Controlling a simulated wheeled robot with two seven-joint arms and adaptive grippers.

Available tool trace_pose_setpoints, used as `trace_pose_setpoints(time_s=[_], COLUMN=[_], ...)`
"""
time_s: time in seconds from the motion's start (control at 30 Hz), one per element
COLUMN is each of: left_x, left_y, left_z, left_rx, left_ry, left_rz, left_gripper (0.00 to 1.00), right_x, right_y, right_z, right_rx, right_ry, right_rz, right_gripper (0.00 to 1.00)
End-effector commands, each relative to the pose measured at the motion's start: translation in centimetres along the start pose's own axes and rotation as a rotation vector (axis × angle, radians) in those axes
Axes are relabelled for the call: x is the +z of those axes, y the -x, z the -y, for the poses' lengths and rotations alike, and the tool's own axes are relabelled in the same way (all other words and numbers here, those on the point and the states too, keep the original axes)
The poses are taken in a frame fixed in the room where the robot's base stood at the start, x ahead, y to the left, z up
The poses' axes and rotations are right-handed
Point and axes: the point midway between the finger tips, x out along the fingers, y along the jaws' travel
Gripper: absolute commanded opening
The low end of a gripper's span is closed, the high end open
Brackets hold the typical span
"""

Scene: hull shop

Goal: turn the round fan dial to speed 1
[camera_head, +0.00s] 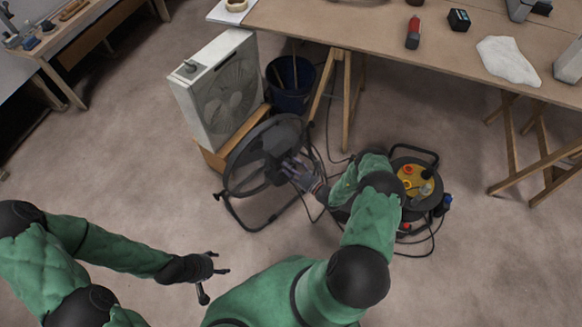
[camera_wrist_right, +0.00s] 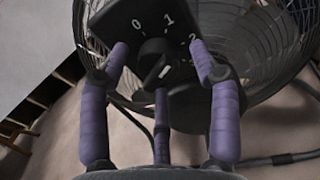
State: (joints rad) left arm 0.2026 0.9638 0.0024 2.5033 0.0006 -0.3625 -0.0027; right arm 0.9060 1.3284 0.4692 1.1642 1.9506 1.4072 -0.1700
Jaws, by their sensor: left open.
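The floor fan (camera_head: 262,160), black with a round wire cage, stands on the floor in the middle of the head view. In the right wrist view its black control box carries the numbers 0, 1 and 2 above the round dial (camera_wrist_right: 152,50). My left gripper (camera_head: 217,277) is open and empty above the floor, away from the fan.
A white box fan (camera_head: 218,95) on a wooden block stands behind the floor fan, with a blue bucket (camera_head: 290,85) beside it. A cable reel (camera_head: 412,178) stands to the right, with loose cable. A workbench (camera_head: 370,25) on trestles is behind. The left floor is clear.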

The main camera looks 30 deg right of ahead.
Motion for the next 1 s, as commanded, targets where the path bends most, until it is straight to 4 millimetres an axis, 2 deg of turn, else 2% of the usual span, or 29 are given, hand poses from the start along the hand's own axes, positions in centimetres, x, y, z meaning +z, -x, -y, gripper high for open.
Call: trace_pose_setpoints(time_s=[0.03, 0.17, 0.2, 0.43, 0.8, 1.0], left_x=[-0.01, -0.01, -0.01, -0.01, 0.01, 0.01], left_y=[0.0, 0.0, 0.0, 0.0, 0.21, 0.21], left_z=[0.0, 0.0, 0.0, 0.0, -0.07, -0.07], left_rx=[0.0, 0.0, 0.0, 0.0, 0.0, 0.0], left_ry=[0.0, 0.0, 0.0, 0.0, 0.0, 0.0], left_rz=[0.0, 0.0, 0.0, 0.0, 0.0, 0.0], left_gripper=[0.61, 0.61, 0.61, 0.61, 0.61, 0.61], right_x=[0.0, -0.01, -0.02, -0.07, -0.07, -0.11], right_y=[0.01, 0.02, 0.02, 0.04, 0.06, 0.06], right_z=[0.01, 0.02, 0.02, 0.03, 0.08, 0.12], right_rx=[0.0, 0.0, 0.0, -0.001, -0.002, -0.002], right_ry=[0.0, 0.0, 0.0, 0.013, 0.268, 0.297], right_rz=[0.0, 0.0, -0.001, -0.003, -0.021, -0.024], right_gripper=[0.46, 0.09, 0.07, 0.07, 0.07, 0.07])
